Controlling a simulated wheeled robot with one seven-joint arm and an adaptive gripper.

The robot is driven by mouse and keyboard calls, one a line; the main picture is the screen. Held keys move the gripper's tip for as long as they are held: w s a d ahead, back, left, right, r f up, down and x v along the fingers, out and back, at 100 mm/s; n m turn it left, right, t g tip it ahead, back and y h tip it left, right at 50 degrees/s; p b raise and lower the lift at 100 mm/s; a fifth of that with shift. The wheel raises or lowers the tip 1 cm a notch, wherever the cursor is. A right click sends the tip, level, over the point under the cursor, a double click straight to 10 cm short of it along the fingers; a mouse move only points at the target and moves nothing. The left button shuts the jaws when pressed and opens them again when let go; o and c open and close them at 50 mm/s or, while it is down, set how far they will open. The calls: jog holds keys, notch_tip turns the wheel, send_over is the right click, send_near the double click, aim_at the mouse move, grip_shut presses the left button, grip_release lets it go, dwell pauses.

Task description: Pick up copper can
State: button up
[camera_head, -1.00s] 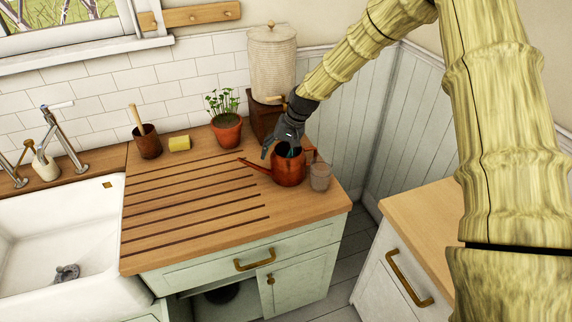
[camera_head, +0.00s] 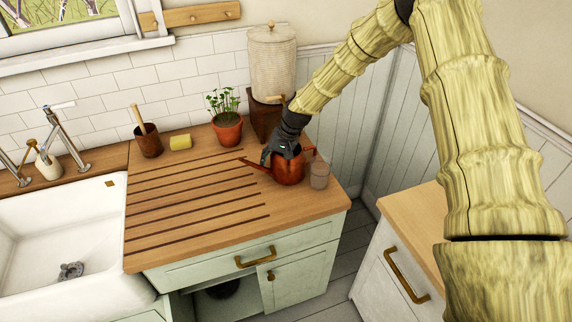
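The copper can (camera_head: 289,171) is a small watering can with a long spout pointing left. It stands upright near the right end of the wooden counter. My gripper (camera_head: 278,157) is dark grey and reaches down over the can's top from behind, at the opening and rim. The fingertips overlap the can in this view, and part of the rim is hidden. I cannot tell whether the fingers are closed on it or only beside it.
A clear glass (camera_head: 319,175) stands close to the can's right. A potted plant (camera_head: 227,128), a yellow sponge (camera_head: 180,142) and a brown cup (camera_head: 148,141) stand farther back. A ceramic dispenser (camera_head: 271,62) stands behind. The grooved counter (camera_head: 190,205) left of the can is clear.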

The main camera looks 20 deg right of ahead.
grip_shut()
jog(key=shift+r, duration=0.1)
